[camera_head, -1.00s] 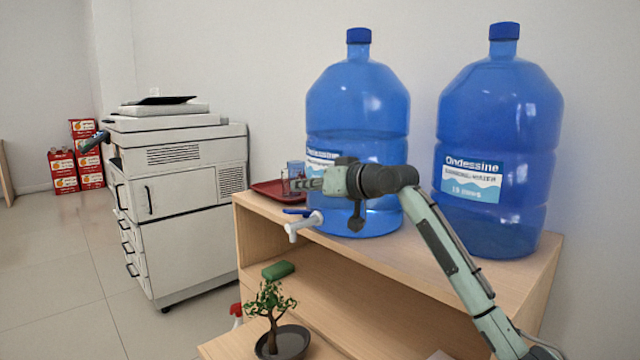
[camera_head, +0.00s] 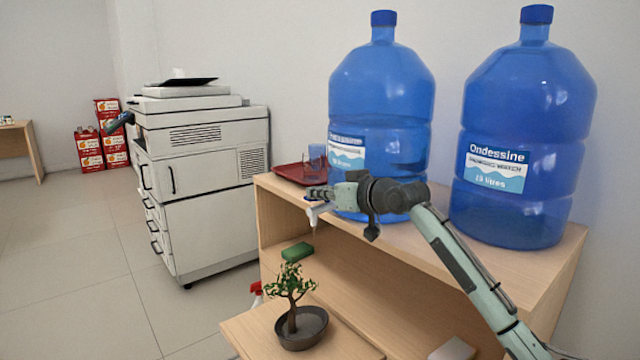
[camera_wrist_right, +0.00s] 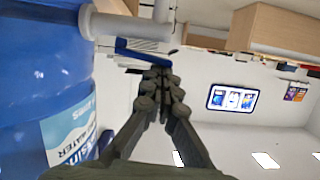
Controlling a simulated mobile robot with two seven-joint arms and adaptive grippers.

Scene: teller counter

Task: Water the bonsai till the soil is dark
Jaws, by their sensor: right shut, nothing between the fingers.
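The bonsai (camera_head: 290,283) stands upright in a dark round pot (camera_head: 302,342) on a low wooden surface. The soil (camera_head: 313,321) looks grey-brown; its wetness is hard to judge. Above and behind it, the left blue water bottle (camera_head: 382,95) has a white tap (camera_head: 316,213) at the shelf's front edge. My right gripper (camera_head: 316,193) is shut and empty, right at the tap. In the right wrist view, its fingertips (camera_wrist_right: 158,76) are close to the tap's blue lever (camera_wrist_right: 140,53), under the white tap body (camera_wrist_right: 130,27); contact cannot be told. My left gripper is out of view.
A second blue bottle (camera_head: 525,130) stands to the right on the shelf (camera_head: 420,252). A red tray (camera_head: 288,172) with a clear glass (camera_head: 317,156) is left of the tap. A printer (camera_head: 205,150) stands at left.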

